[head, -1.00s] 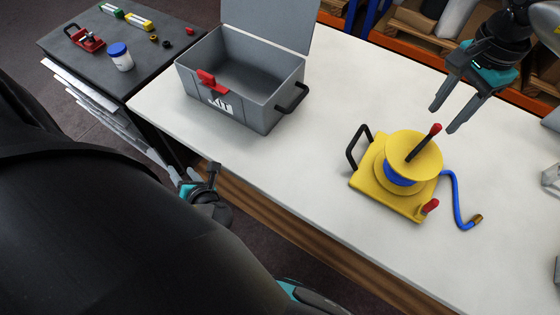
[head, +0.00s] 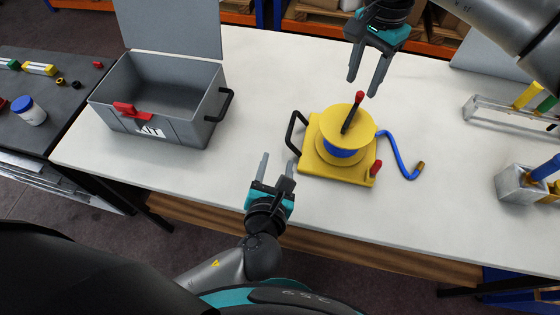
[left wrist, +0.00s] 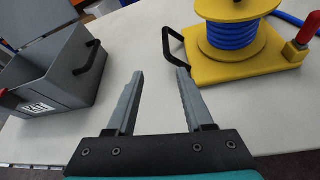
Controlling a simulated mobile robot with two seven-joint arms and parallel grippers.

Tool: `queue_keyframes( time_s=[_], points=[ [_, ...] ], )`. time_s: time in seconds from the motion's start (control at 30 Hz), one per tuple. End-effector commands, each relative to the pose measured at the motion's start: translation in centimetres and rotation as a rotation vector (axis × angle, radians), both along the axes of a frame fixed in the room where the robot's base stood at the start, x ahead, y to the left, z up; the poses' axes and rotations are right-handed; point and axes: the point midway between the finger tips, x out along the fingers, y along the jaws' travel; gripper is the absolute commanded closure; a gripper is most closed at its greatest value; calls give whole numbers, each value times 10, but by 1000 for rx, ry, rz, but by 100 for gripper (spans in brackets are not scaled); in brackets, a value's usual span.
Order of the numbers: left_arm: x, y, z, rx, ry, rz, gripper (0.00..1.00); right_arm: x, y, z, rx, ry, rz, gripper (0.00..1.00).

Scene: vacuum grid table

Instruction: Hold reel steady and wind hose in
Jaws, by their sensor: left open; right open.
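The yellow hose reel (head: 328,130) stands on the white table, with a black carrying handle (head: 291,131) on its left side. Blue hose is wound on its drum, and a free blue end (head: 399,158) with a brass tip lies on the table to the right. A crank with a red knob (head: 359,97) stands up from the top of the drum. My left gripper (head: 277,162) is open and empty, just short of the black handle, which also shows ahead of the fingers in the left wrist view (left wrist: 167,45). My right gripper (head: 366,82) is open and empty above and behind the reel, close to the red knob.
A grey open toolbox (head: 180,130) with a red latch stands left on the table. A clear tray (head: 500,110) and a metal block (head: 518,184) are at the right. A dark side table (head: 60,110) with small parts adjoins at the far left.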

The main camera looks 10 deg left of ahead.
Motion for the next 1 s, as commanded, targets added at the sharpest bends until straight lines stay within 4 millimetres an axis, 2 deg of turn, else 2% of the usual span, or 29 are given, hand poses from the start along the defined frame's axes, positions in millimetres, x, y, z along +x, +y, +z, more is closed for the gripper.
queue_keyframes(
  time_s=[0.1,0.27,0.7,1.0],
  points=[
    [4,-11,7,-28,-19,-24,48,0,0,0,0,0,0,50],
    [20,-12,3,-31,-25,-27,48,0,0,0,0,0,0,50],
    [90,-8,-27,-30,-21,-24,48,0,0,0,0,0,0,50],
    [127,-6,-42,-32,-20,-25,48,0,0,0,0,0,0,50]
  ],
)
